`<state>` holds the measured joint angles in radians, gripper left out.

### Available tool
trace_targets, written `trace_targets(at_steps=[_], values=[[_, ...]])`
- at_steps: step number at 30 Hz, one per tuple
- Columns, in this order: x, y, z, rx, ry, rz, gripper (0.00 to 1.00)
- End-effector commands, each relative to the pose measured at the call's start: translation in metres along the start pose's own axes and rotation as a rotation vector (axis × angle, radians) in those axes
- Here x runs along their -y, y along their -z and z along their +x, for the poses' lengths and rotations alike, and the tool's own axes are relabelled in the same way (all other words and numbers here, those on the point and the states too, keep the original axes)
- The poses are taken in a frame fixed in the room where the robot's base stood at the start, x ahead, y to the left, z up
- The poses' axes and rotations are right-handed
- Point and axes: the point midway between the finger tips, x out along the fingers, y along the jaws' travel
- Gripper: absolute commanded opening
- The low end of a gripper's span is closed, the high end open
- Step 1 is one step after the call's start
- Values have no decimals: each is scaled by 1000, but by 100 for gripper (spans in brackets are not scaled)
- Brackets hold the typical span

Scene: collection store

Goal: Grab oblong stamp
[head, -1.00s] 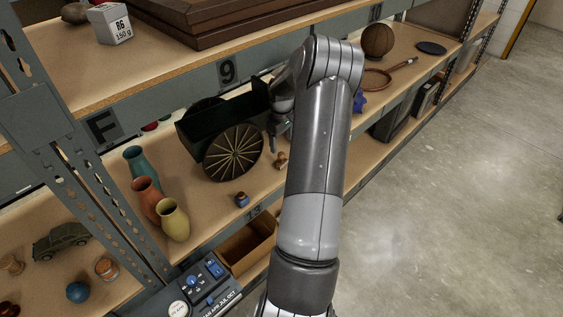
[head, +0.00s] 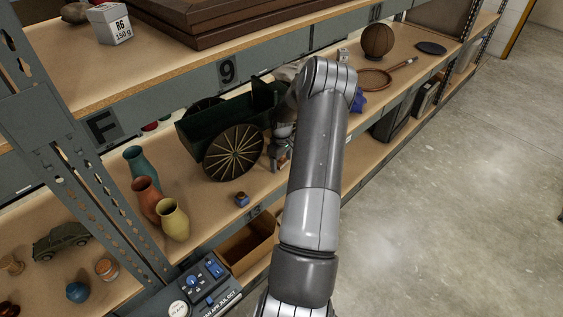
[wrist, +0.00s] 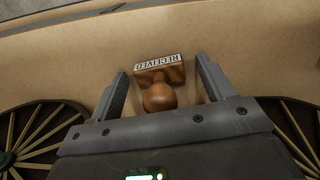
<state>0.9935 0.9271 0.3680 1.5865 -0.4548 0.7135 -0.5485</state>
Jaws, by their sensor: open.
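The oblong stamp (wrist: 160,82) has a round brown wooden knob and a block with a white "RECEIVED" label on its side. In the wrist view it stands on the shelf board between the two fingers of my gripper (wrist: 162,70). The fingers are open, with a gap visible on each side of the stamp. In the head view my gripper (head: 279,163) is low over the middle shelf, just right of the cart wheel, and largely hides the stamp.
A dark green cart (head: 199,131) with a spoked wheel (head: 234,153) stands close left of my gripper. Vases (head: 173,219) stand further left.

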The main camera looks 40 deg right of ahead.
Motion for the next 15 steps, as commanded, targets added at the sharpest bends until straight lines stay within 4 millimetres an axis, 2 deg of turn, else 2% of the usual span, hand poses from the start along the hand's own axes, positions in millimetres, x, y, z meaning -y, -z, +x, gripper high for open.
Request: trace_targets(at_steps=[2, 15], values=[[0, 0, 0, 0, 0, 0, 75], [0, 0, 0, 0, 0, 0, 39]])
